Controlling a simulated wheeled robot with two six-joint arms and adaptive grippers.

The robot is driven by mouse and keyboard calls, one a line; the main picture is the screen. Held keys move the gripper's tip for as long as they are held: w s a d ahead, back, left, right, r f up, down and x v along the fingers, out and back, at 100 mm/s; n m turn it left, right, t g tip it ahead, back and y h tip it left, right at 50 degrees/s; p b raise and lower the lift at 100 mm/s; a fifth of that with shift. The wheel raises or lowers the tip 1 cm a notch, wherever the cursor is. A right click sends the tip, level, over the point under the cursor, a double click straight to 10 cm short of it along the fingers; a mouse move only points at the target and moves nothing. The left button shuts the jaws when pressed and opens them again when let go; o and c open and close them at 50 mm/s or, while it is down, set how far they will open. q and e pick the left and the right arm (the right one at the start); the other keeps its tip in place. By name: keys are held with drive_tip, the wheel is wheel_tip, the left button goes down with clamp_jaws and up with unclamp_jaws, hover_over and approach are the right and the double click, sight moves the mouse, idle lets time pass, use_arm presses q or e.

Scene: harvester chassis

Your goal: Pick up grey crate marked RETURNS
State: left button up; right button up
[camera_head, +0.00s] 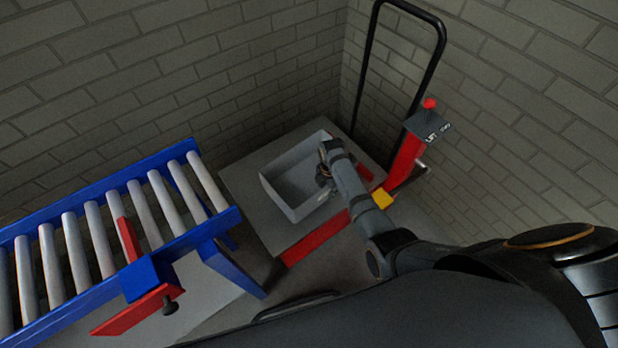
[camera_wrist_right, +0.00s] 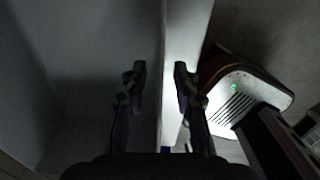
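The grey crate (camera_head: 285,185) sits open-topped on the grey platform of a red lift cart; it looks empty, and no RETURNS marking is readable. My right gripper (camera_head: 323,176) is at the crate's right-hand side, and my arm hides part of that side. In the right wrist view, the right gripper (camera_wrist_right: 160,75) is open, with its two fingers apart. The crate's wall (camera_wrist_right: 180,45) runs between them, one finger on the dark inner side, the other over the bright side. I cannot tell whether either finger touches. My left gripper is not in view.
The lift cart's platform (camera_head: 243,205) stands by the brick walls, with a black handle (camera_head: 371,60) and red post (camera_head: 407,158) behind my right arm. A blue roller conveyor (camera_head: 105,235) with a red stop is at left.

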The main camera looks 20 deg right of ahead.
clamp_jaws()
idle(0.3)
